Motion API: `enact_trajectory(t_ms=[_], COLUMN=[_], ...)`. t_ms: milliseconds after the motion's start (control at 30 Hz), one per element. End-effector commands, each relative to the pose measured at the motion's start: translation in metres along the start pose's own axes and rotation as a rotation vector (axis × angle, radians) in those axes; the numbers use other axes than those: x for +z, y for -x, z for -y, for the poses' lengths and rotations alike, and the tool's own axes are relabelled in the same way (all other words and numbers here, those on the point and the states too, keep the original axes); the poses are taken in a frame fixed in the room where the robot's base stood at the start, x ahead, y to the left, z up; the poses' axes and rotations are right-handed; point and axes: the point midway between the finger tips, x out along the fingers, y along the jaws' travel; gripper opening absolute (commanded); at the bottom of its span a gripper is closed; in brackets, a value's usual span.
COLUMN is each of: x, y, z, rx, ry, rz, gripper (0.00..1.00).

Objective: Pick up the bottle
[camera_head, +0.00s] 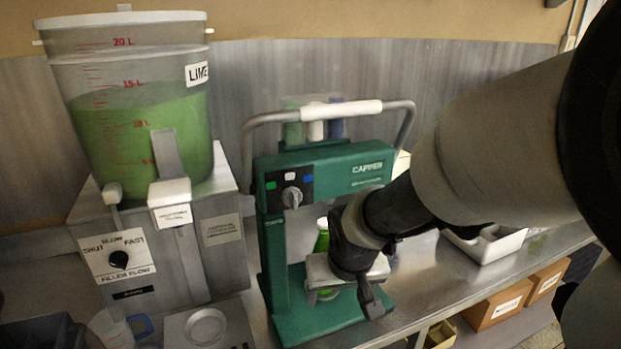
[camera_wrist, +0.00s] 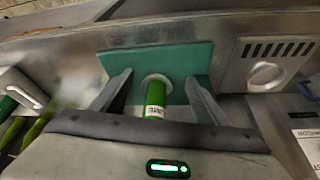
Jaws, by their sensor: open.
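The bottle (camera_wrist: 155,97) is green with a small white label and stands on the capper's green base (camera_wrist: 190,58) in the wrist view. In the head view only part of the green bottle (camera_head: 322,241) shows, under the capper's head, with the rest behind my arm and gripper. My gripper (camera_wrist: 160,86) is open, with one finger on each side of the bottle in the wrist view. Gaps show between the bottle and both fingers. In the head view my gripper (camera_head: 330,287) is in front of the capper, low over its base.
The green capper (camera_head: 325,172) has a raised white-gripped handle. Left of it stands a filler (camera_head: 150,245) under a bucket of green liquid (camera_head: 140,115). A white tray (camera_head: 487,242) sits to the right. Cardboard boxes (camera_head: 497,303) are below the counter's front edge.

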Motion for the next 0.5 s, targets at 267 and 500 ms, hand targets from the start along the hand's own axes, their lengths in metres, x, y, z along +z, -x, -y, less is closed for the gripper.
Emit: enact_trajectory(t_ms=[267, 500], x=[-0.034, -0.069], y=[-0.019, -0.032], z=[0.003, 0.002], rx=[-0.006, -0.005], ry=[0.000, 0.000], rz=[0.001, 0.001], gripper=[0.68, 0.68])
